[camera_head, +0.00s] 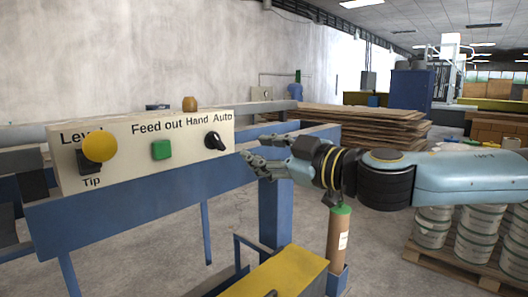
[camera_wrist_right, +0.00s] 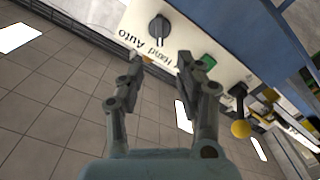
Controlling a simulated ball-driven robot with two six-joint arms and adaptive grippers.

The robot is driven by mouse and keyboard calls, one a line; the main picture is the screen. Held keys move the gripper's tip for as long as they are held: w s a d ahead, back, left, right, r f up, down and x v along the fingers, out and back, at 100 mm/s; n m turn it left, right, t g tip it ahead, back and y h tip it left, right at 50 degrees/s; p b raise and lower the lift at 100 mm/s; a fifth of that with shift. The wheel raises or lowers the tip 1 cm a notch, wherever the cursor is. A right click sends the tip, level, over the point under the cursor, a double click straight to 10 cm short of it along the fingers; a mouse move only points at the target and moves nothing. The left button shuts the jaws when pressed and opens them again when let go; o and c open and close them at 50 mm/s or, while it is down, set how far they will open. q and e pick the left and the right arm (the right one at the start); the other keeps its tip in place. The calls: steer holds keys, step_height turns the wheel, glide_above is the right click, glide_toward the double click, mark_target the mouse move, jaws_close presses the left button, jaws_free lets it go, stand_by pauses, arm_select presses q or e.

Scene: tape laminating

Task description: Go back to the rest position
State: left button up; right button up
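My right gripper (camera_head: 250,160) is in front of the right end of the control panel (camera_head: 120,150), close to the black rotary switch (camera_head: 215,141). In the right wrist view the fingers of this gripper (camera_wrist_right: 160,72) are apart with nothing between them. The switch (camera_wrist_right: 159,28) shows beyond the fingertips, apart from them. The panel also bears a green button (camera_head: 161,150) and a yellow ball-topped lever (camera_head: 99,147). My left gripper is in neither view.
The panel sits on a blue frame (camera_head: 130,205). A yellow-topped block (camera_head: 275,272) and a brown cylinder with a green top (camera_head: 339,235) stand below my right arm. Stacked boards (camera_head: 370,130) lie behind. White buckets (camera_head: 480,232) stand on a pallet at right.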

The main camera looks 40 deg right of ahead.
stand_by(0.6)
